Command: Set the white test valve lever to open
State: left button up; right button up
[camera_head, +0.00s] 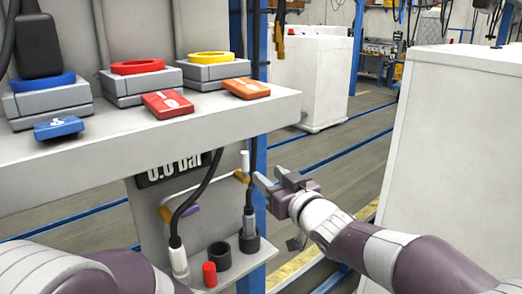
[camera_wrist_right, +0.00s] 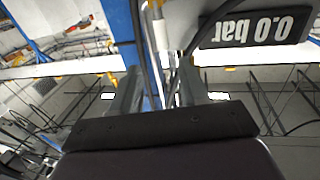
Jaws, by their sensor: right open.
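The white test valve lever (camera_head: 244,160) stands upright on the right side of the station panel, beside the "0.0 bar" display (camera_head: 178,166). A small yellow-orange part (camera_head: 241,176) is just below it. My right gripper (camera_head: 265,181) is open and empty, just right of and slightly below the lever. In the right wrist view, which is upside down, the lever (camera_wrist_right: 161,35) appears beyond the gap between the open fingers (camera_wrist_right: 160,68). No contact is visible. My left arm enters at the lower left of the head view; its gripper is out of view.
A shelf (camera_head: 150,125) with blue, red and orange tags (camera_head: 168,104) juts out above the panel. Black hoses with connectors (camera_head: 249,224) hang below, near dark holders and a red cap (camera_head: 209,274). A white cabinet (camera_head: 455,140) stands close to my right arm.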

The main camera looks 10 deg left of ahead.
aim_at(245, 157)
jog(key=p+x, duration=0.6)
jog(key=x, duration=0.5)
jog(key=shift+w+a+r, duration=0.15)
jog(key=shift+a, duration=0.15)
jog(key=shift+s+a, duration=0.2)
jog(key=shift+a, duration=0.1)
jog(key=shift+w+d, duration=0.15)
jog(key=shift+w, duration=0.25)
jog(key=shift+c, duration=0.9)
jog(key=c, duration=0.5)
grip_shut()
pick_arm(q)
notch_tip(245, 157, up, 6)
jog(key=shift+s+r, duration=0.2)
